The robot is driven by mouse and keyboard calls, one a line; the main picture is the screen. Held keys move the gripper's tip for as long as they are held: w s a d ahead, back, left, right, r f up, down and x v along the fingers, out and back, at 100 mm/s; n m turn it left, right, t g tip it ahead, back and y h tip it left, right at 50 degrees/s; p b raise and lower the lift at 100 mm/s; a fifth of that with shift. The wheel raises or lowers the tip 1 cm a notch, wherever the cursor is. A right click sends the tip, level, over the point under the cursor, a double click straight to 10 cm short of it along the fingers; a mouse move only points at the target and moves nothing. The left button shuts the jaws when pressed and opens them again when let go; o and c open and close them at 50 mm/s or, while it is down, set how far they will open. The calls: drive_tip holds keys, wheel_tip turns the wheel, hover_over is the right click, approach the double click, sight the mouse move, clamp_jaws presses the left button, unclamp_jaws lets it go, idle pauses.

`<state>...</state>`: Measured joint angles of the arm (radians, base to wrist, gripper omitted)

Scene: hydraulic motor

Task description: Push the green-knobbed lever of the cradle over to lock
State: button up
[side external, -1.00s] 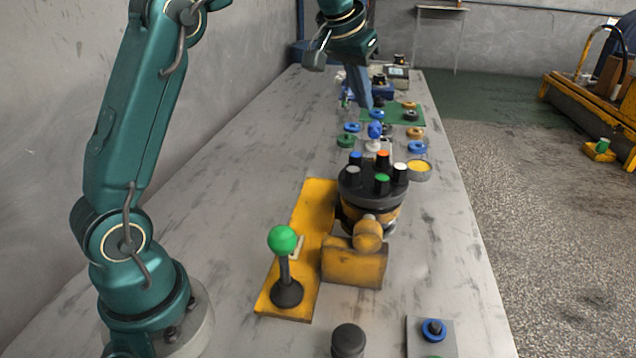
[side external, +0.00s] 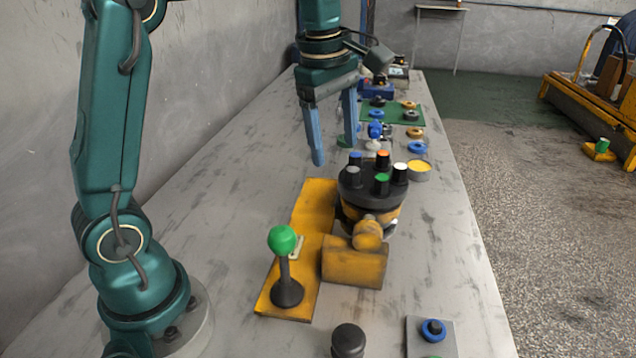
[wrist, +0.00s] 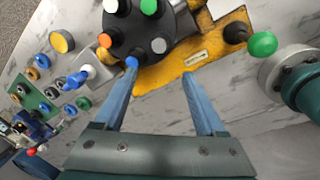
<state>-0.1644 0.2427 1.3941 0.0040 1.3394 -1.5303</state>
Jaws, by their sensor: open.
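The green-knobbed lever (side external: 284,260) stands roughly upright from a black boot on the near end of the yellow cradle (side external: 313,205). In the wrist view its green knob (wrist: 263,44) is at the upper right. The cradle holds a dark round motor part (side external: 368,187) topped with several coloured caps. My gripper (side external: 335,150) is open and empty, with blue fingers pointing down. It hangs above the table behind the far end of the cradle, apart from the lever. In the wrist view its fingers (wrist: 158,72) reach toward the cradle's edge.
Behind the motor are a yellow-topped cup (side external: 419,169), coloured rings and a green mat (side external: 405,114) with small parts. A black knob (side external: 348,340) and a plate with a blue ring (side external: 433,329) lie at the front. The table left of the cradle is clear.

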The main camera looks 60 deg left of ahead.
sight(281, 228)
drive_tip(key=s+d+n, duration=0.2)
drive_tip(key=s, duration=0.2)
drive_tip(key=s+d+n+g, duration=0.1)
drive_tip(key=s+d+n, duration=0.1)
drive_tip(key=s+n, duration=0.1)
drive_tip(key=s+d+n+g, duration=0.1)
drive_tip(key=s+n, duration=0.1)
drive_tip(key=s, duration=0.4)
drive_tip(key=shift+d+n, duration=0.4)
drive_tip(key=shift+d, duration=0.15)
drive_tip(key=shift+f, duration=4.4)
drive_tip(key=c, duration=0.9)
drive_tip(key=shift+o, duration=0.3)
